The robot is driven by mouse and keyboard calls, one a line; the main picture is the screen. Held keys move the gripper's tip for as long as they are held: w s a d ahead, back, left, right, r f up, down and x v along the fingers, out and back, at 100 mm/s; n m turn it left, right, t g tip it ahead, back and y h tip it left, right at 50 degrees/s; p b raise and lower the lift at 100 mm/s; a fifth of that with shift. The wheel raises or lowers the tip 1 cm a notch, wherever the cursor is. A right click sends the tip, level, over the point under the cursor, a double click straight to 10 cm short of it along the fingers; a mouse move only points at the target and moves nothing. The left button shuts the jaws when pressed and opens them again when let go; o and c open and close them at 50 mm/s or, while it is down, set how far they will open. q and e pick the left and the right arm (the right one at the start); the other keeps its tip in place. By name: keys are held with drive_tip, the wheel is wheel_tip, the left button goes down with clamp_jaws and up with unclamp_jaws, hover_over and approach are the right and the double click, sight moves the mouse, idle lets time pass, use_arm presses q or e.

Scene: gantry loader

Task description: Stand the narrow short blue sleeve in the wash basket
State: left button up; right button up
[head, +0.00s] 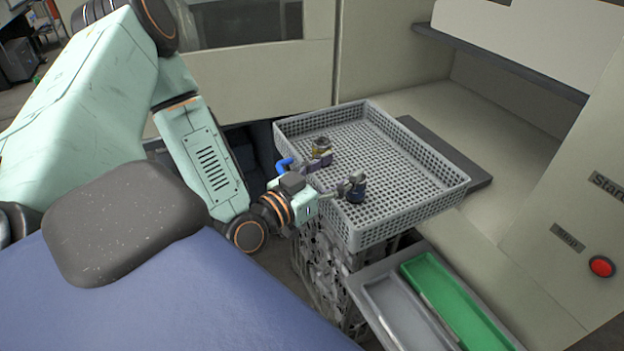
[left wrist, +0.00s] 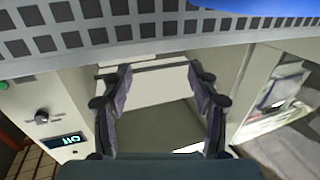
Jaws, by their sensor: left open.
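The grey mesh wash basket (head: 440,190) stands on the machine's ledge in the head view. My left gripper (head: 342,169) is open over the left part of the basket. The basket also shows there as a mesh strip (left wrist: 70,40). My right gripper is out of view.
The basket's centre and right side are empty. A tray with a grey and a green compartment (head: 455,300) is in front. A panel with a red button (head: 602,266) is at right.

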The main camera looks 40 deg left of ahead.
use_arm(q)
drive_tip(key=s+p, duration=0.2)
drive_tip(key=s, duration=0.4)
drive_tip(key=shift+s+a, duration=0.3)
drive_tip(key=shift+s, duration=0.05)
